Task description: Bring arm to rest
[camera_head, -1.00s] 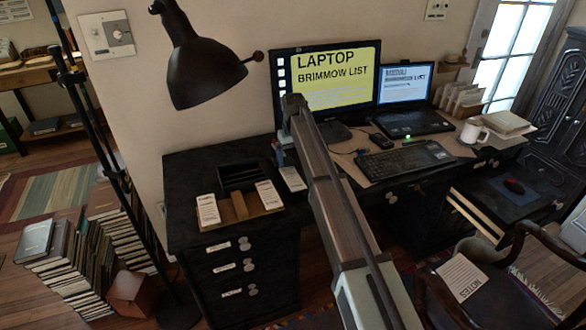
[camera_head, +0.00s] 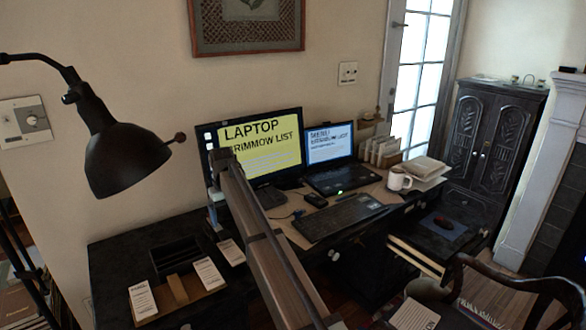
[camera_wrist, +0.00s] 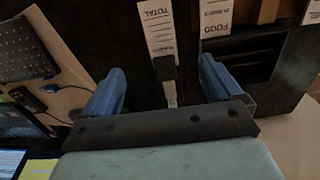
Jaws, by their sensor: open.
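In the wrist view my gripper (camera_wrist: 160,75) is open, with two blue fingers apart. A dark object (camera_wrist: 165,68) with a grey stem shows between the fingers; I cannot tell what it is. A paper slip reading TOTAL (camera_wrist: 159,30) lies just beyond it.
A black lamp (camera_head: 125,158) hangs at left. A black organiser (camera_head: 175,252) and slips lie on the desk. The laptop (camera_head: 330,150), keyboard (camera_head: 340,215) and mug (camera_head: 397,180) stand right of my arm. A wooden chair (camera_head: 520,283) is at lower right.

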